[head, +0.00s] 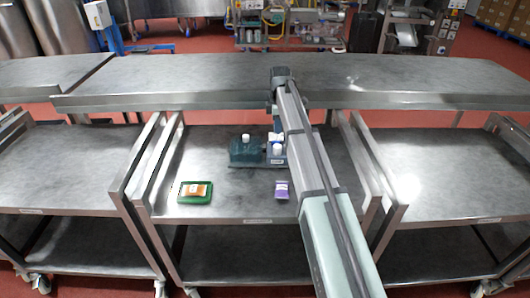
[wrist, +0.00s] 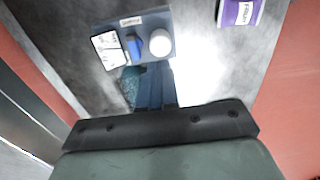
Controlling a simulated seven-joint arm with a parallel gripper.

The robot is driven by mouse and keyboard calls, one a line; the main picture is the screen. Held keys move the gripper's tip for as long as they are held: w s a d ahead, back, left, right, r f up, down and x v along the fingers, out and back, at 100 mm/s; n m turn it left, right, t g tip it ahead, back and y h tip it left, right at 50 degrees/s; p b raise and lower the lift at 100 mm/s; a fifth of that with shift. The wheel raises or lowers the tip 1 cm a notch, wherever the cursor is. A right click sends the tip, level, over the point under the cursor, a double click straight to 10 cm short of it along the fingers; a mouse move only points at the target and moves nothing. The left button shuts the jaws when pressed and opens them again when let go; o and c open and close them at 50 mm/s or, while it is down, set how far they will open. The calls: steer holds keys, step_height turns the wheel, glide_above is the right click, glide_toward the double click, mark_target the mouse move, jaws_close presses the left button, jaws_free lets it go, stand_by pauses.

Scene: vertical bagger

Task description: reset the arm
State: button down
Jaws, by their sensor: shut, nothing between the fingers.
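My gripper (wrist: 155,72) shows in the wrist view with its two dark blue-grey fingers together and nothing between them. It points toward a small blue-grey tray (wrist: 180,22) that holds a round white cap or bottle top, a blue piece and a white-faced card. In the head view my arm reaches from the lower right to above the back shelf's front edge, then bends down toward that tray. The arm partly covers this area, and the fingertips are hard to make out there. I cannot tell whether the fingers touch anything.
A dark teal block (head: 240,155) with a white knob stands left of the tray. A green tray (head: 182,199) with an orange-brown packet lies front left. A purple packet (head: 281,190) lies near the front. Metal side rails (head: 150,160) flank the table. A raised steel shelf (head: 180,75) runs behind.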

steer(key=shift+r, duration=0.9)
steer(key=shift+s+f, duration=0.1)
steer(key=s+a+f+m+g, duration=0.1)
steer(key=s+a+f+m, duration=0.25)
steer(key=s+f, duration=0.45)
steer(key=s+a+f+m, duration=0.25)
steer(key=s+a, duration=0.25)
steer(key=s, duration=0.8)
steer(key=s+a+f+m+g, duration=0.1)
steer(key=s+a+f+m, duration=0.1)
steer(key=s+a+f, duration=0.6)
steer(key=s+d+f+m+g, duration=0.1)
steer(key=s+d+f+m, duration=0.2)
steer(key=s+d+f, duration=0.4)
steer(key=s+d+f+m+g, duration=0.1)
steer(key=s+d+f+m, duration=0.1)
steer(key=s+d+f, duration=0.6)
steer(key=s+d+f+m+g, duration=0.1)
steer(key=s+d+f+m, duration=0.1)
steer(key=s+d+f, duration=0.4)
steer(key=s+d+f+m+g, duration=0.1)
steer(key=s+d+f+m, duration=0.2)
steer(key=s+d+f, duration=0.3)
steer(key=s+f, duration=0.5)
steer(key=f, duration=0.2)
steer(key=shift+s+g, duration=0.25)
steer(key=shift+g, duration=0.15)
